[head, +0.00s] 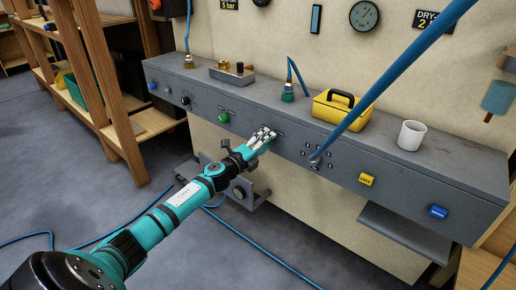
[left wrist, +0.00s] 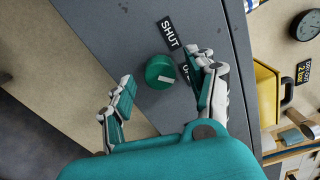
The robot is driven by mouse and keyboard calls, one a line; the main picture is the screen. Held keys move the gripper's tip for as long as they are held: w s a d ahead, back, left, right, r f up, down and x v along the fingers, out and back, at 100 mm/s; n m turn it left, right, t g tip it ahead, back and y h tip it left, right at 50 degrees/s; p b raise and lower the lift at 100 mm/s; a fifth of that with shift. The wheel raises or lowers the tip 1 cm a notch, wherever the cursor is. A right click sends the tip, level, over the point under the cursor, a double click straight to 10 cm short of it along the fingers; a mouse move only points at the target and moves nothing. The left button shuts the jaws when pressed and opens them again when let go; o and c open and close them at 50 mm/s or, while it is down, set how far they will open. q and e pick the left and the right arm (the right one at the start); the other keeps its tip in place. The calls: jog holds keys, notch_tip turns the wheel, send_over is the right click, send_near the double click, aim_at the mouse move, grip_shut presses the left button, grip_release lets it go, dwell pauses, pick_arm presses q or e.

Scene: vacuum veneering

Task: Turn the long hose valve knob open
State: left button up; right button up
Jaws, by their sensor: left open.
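A round green valve knob (left wrist: 160,72) with a pale bar on its face sits on the grey panel in the left wrist view. The bar lies toward the lower right of the knob, on the side of a partly covered label starting with O. A "SHUT" label (left wrist: 169,34) is above the knob. My left gripper (left wrist: 165,82) is open, with one finger on each side of the knob; I see no clear contact. In the head view my left gripper (head: 264,137) is at the panel front and hides this knob. My right gripper is not in view.
A green knob (head: 224,117) is left of my gripper on the panel. A thick blue hose (head: 395,78) slants to a fitting at right. The ledge holds a yellow case (head: 342,108) and white mug (head: 411,135). Wooden shelves (head: 120,95) stand at left.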

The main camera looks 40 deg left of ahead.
pick_arm(q)
jog(key=s, duration=1.1)
jog(key=shift+s+a, duration=0.4)
jog(key=shift+a, duration=0.05)
jog(key=shift+f, duration=0.1)
